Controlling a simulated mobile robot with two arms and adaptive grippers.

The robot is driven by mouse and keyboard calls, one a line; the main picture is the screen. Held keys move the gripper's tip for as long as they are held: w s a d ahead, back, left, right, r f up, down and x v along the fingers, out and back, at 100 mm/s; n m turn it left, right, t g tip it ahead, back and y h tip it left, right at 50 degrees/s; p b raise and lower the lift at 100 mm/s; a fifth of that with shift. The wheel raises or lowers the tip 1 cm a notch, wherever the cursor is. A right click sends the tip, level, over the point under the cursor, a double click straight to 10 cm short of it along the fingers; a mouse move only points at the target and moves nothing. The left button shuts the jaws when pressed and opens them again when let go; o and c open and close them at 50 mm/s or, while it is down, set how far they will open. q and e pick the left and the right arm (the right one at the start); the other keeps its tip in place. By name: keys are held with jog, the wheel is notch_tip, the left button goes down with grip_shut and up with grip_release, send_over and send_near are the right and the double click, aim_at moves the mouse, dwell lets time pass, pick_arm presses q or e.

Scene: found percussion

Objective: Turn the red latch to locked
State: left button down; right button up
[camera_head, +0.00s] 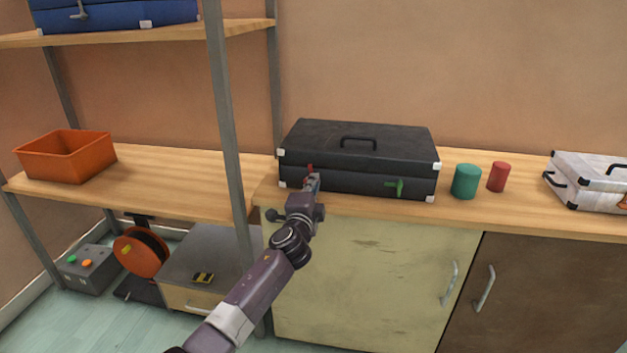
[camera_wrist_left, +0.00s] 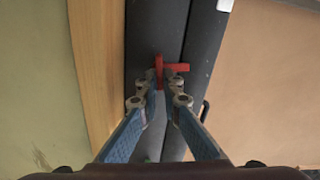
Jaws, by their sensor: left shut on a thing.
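The red latch (camera_head: 310,168) is on the front of the black case (camera_head: 330,136), toward its left end. In the left wrist view the latch (camera_wrist_left: 172,68) shows a stem between my fingertips and a bar sticking out sideways across the lid seam. My left gripper (camera_head: 312,178) is shut on the red latch, and its fingers (camera_wrist_left: 167,82) hide part of the stem. A green latch (camera_head: 396,187) is on the case front toward the right end. The case lid is closed. My right gripper is not in view.
A teal cylinder (camera_head: 466,181) and a red cylinder (camera_head: 498,176) stand right of the case. A white case (camera_head: 590,183) is at the far right. A grey shelf post (camera_head: 226,120) rises left of my arm. An orange bin (camera_head: 66,155) sits on the left shelf.

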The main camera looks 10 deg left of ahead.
pick_arm(q)
jog(key=shift+f+m, duration=0.15)
jog(key=shift+m, duration=0.95)
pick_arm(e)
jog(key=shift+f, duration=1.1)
pick_arm(q)
jog(key=c, duration=2.1)
grip_release()
jog(key=shift+d, duration=0.1)
jog(key=s, duration=1.2)
